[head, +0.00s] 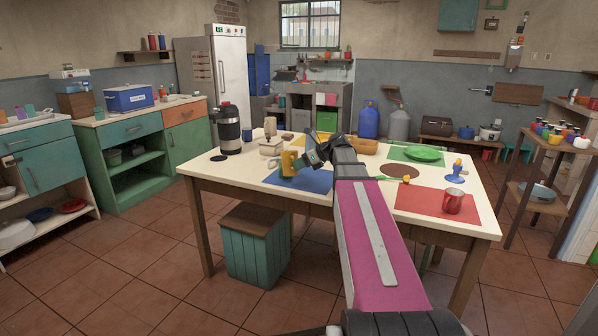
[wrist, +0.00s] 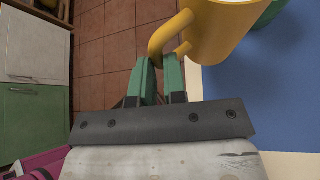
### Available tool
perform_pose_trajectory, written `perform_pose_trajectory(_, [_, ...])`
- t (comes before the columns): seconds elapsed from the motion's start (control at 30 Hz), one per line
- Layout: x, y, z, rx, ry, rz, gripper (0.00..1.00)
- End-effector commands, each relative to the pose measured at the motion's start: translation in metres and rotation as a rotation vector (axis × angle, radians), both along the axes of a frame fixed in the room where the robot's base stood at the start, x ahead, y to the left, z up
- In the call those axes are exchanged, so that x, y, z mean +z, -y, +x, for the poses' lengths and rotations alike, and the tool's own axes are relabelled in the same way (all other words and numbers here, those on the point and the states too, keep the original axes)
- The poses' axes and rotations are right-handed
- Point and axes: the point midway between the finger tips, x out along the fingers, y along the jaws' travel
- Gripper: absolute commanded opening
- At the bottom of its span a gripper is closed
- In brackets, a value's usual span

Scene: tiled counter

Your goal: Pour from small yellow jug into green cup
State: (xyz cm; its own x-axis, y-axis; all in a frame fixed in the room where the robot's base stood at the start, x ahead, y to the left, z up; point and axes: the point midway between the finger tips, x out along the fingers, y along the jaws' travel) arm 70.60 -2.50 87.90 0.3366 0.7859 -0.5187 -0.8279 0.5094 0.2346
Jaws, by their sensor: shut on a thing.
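The small yellow jug (head: 287,164) is above or on the blue mat (head: 310,180), near the table's front edge. It also shows in the wrist view (wrist: 228,28), where its handle sits between my green fingertips. My gripper (head: 305,159) is shut on that handle; it also shows in the wrist view (wrist: 161,62). A piece of a green thing (wrist: 268,12), perhaps the green cup, shows just beyond the jug in the wrist view. In the head view I cannot make out the cup. I cannot tell the jug's exact tilt or what is in it.
A red mug (head: 453,201) stands on a red mat (head: 420,204) at the right. A green plate (head: 425,153) lies at the back right. A black flask (head: 228,128) stands at the left. The table's front left is clear.

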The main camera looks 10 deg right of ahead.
Motion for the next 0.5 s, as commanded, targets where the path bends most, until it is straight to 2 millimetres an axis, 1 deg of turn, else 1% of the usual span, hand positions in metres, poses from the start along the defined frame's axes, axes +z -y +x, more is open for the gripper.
perform_pose_trajectory(0.03, [0.004,0.001,0.004,0.000,-0.006,0.000,0.00])
perform_pose_trajectory(0.37, [0.023,0.003,0.016,-0.003,-0.058,-0.003,0.00])
perform_pose_trajectory(0.5, [0.020,0.004,0.012,-0.006,-0.222,-0.013,0.00])
